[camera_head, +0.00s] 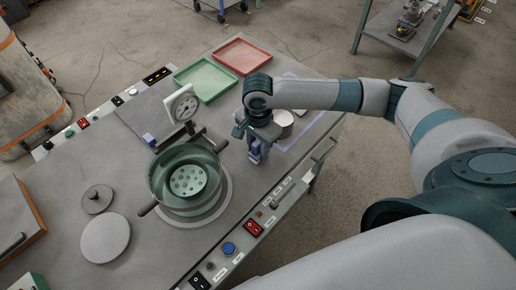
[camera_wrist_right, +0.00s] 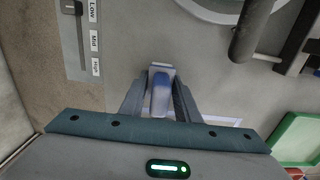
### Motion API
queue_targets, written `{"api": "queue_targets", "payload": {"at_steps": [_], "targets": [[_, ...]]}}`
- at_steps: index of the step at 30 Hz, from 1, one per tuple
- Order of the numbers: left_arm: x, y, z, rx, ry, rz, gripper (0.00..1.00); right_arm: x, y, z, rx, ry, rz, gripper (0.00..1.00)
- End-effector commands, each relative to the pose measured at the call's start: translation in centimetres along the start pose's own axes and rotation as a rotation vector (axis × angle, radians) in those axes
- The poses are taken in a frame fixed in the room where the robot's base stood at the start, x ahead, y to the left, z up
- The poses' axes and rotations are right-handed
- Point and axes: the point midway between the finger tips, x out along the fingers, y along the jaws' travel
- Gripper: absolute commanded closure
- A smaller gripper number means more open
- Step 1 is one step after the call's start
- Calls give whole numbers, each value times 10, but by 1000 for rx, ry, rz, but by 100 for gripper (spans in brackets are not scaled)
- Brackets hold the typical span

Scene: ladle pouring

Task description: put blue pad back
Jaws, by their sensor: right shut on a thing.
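My right gripper (camera_head: 256,157) is over the worktable, just right of the pot, pointing down. It is shut on the blue pad (camera_head: 255,150). In the wrist view the blue pad (camera_wrist_right: 160,94) sits between the two fingers (camera_wrist_right: 160,92), with a pale end showing. Whether the pad touches the table is unclear. A pale blue outlined area (camera_head: 316,133) is marked on the table to the right of the gripper, partly hidden by my arm. My left gripper is not in view.
A green pot (camera_head: 157,180) with side handles and a dial gauge (camera_head: 183,106) stand left of the gripper. Green (camera_head: 205,97) and red (camera_head: 262,57) trays lie behind. Switches (camera_head: 254,228) line the front edge.

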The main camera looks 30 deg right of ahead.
Motion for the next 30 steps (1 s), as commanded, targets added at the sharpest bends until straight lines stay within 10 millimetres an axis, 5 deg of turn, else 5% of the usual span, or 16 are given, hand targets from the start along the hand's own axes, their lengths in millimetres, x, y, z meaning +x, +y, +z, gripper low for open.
{"api": "queue_targets", "payload": {"at_steps": [4,5,7,20,30], "targets": [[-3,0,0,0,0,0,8,2,0,0,0,-1,1,92],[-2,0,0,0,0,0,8,2,0,0,0,-1,1,66],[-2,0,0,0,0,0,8,2,0,0,0,-1,1,52],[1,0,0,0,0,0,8,0,-1,0,0,0,-2,52],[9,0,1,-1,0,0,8,-41,-2,0,-1,-1,-4,52]]}}
